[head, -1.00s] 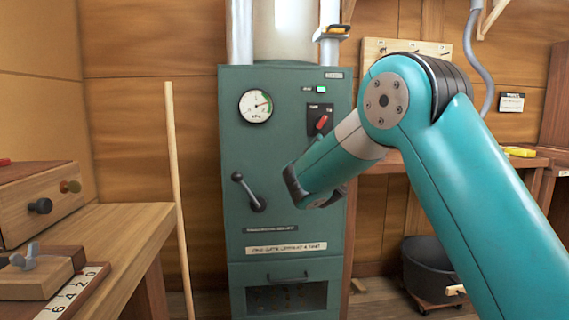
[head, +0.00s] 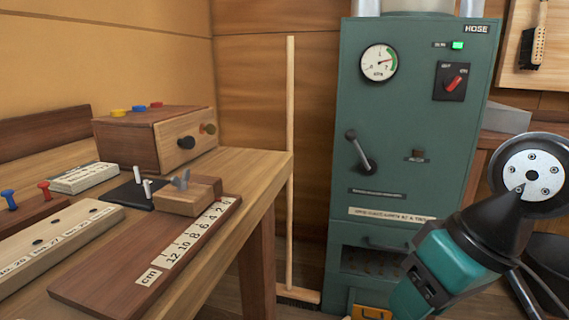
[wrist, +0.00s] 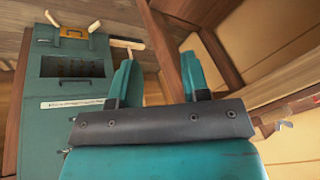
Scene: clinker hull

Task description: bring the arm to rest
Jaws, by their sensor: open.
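My arm shows at the lower right of the head view, bent, with a grey disc-faced joint (head: 530,177) and a teal link (head: 450,262) reaching down and left in front of the cabinet's lower right. My gripper (wrist: 160,80) shows in the wrist view with its two teal fingers apart and nothing between them. The wrist view is roughly upside down. In the head view I cannot clearly make out the fingers. The green cabinet (head: 420,120) stands behind the arm, with a gauge (head: 379,63), a lever (head: 360,150), a red switch (head: 456,83) and a lit green lamp (head: 457,45).
A wooden bench (head: 262,175) fills the left, holding a drawer box (head: 130,138), a measuring board (head: 110,282) and a peg strip (head: 60,242). A pole (head: 290,150) stands between bench and cabinet. A brush (head: 538,40) hangs at upper right.

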